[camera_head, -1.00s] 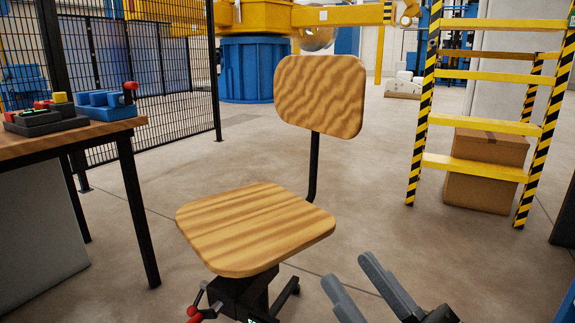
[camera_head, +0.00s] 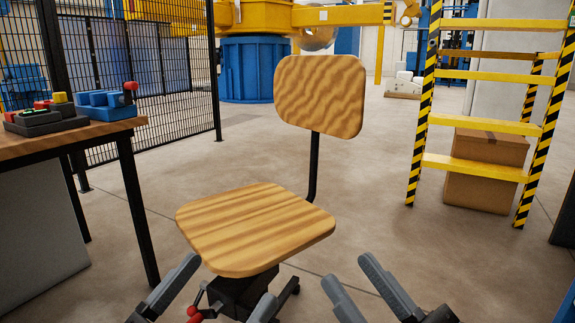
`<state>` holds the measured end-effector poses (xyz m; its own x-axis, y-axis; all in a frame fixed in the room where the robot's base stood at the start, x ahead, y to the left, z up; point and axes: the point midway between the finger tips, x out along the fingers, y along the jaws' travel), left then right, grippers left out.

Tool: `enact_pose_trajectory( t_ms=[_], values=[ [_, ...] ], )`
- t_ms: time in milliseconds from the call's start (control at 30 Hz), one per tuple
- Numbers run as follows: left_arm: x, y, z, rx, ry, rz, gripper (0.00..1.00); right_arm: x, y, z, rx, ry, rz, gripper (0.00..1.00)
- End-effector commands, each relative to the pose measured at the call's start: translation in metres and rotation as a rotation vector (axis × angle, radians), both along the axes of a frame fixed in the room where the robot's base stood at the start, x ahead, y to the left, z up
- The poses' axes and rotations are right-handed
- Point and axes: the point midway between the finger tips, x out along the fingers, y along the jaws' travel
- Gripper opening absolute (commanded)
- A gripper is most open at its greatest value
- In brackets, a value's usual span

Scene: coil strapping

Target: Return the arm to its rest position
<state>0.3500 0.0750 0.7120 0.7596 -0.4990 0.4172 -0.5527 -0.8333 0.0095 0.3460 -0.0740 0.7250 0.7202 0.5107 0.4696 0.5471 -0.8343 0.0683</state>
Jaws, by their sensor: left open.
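My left gripper (camera_head: 229,278) is at the bottom of the head view, left of centre. Its two grey fingers are spread wide apart, with nothing seen between them except part of the chair behind. My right gripper (camera_head: 347,270) is at the bottom, right of centre. Its two grey fingers are apart with bare floor showing between them. Both grippers appear in front of the chair's lower part. The rest of both arms is mostly out of view.
A wooden chair (camera_head: 255,228) stands in front of me. A workbench (camera_head: 65,141) with control boxes is at the left, beside a mesh fence (camera_head: 165,75). A yellow ladder (camera_head: 480,168) and a cardboard box (camera_head: 485,170) are at the right. The floor between is clear.

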Motion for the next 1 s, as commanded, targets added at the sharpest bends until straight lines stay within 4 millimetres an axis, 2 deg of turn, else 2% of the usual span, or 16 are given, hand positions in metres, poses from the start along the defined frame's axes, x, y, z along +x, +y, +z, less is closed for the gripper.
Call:
enact_pose_trajectory(
  t_ms=[33,67,100,367,567,767,1000],
  values=[
    [0.000,0.000,-0.001,0.007,0.000,-0.002,0.91,0.003,0.000,-0.021,0.027,0.119,0.006,0.37],
    [0.002,0.001,0.008,0.014,0.019,0.005,0.91,0.005,-0.001,-0.008,0.019,0.123,-0.001,0.37],
    [0.005,0.001,0.011,0.024,0.043,0.013,0.91,0.008,-0.002,-0.003,0.009,0.138,-0.011,0.37],
    [0.018,0.009,0.021,0.077,0.199,0.069,0.91,0.021,-0.010,0.007,-0.043,0.291,-0.072,0.37],
    [0.022,0.021,0.031,0.143,0.389,0.129,0.91,0.025,-0.021,0.018,-0.105,0.479,-0.139,0.37],
    [0.009,0.037,0.034,0.218,0.620,0.189,0.91,0.012,-0.037,0.020,-0.178,0.709,-0.206,0.37],
    [-0.026,0.055,0.031,0.295,0.867,0.238,0.91,-0.023,-0.056,0.017,-0.255,0.954,-0.263,0.37]
  ],
)
